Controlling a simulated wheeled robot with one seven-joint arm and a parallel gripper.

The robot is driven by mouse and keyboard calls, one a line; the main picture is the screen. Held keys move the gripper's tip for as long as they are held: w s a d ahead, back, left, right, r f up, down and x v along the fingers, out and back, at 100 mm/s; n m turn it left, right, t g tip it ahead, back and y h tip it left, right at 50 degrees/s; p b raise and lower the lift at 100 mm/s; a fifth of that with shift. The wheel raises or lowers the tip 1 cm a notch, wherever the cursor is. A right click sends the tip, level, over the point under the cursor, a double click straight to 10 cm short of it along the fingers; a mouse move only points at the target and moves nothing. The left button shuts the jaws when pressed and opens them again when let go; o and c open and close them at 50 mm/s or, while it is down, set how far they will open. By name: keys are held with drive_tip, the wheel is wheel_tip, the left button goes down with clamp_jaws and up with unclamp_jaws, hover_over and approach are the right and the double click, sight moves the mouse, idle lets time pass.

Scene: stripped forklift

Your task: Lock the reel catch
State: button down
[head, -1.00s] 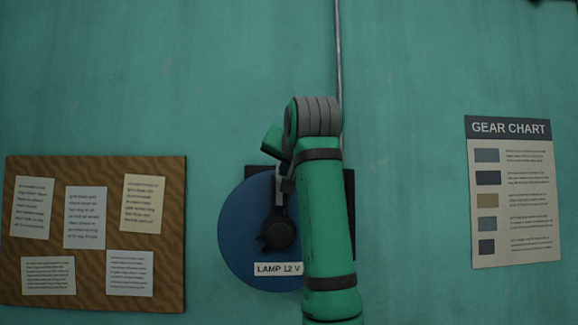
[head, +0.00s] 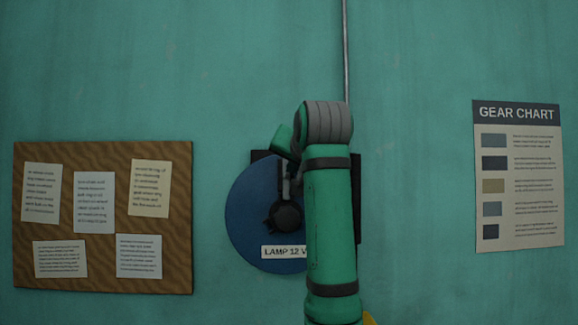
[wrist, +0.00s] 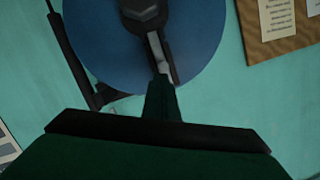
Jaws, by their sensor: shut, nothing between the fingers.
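The blue reel (head: 245,222) with its "LAMP 12 V" label (head: 284,252) is on the teal wall, left of my forearm. A dark hub piece (head: 284,217) sits at its middle; I cannot tell for certain which part is the catch. My gripper (head: 290,184) is shut and empty just above the hub, over the reel's face. Contact cannot be told. My arm hides the reel's right side.
A dark backing plate (head: 357,200) shows behind the reel. A thin cable or pipe (head: 345,50) runs up the wall above. A notice board (head: 103,225) hangs left and a gear chart (head: 518,175) right. The wall between them and the reel is bare.

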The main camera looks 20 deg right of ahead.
drive_tip(key=shift+w+a+f, duration=0.1)
drive_tip(key=shift+a+f, duration=0.05)
drive_tip(key=s+r, duration=0.6)
drive_tip(key=s, duration=0.4)
drive_tip(key=shift+s+a, duration=0.2)
drive_tip(key=shift+a, duration=0.05)
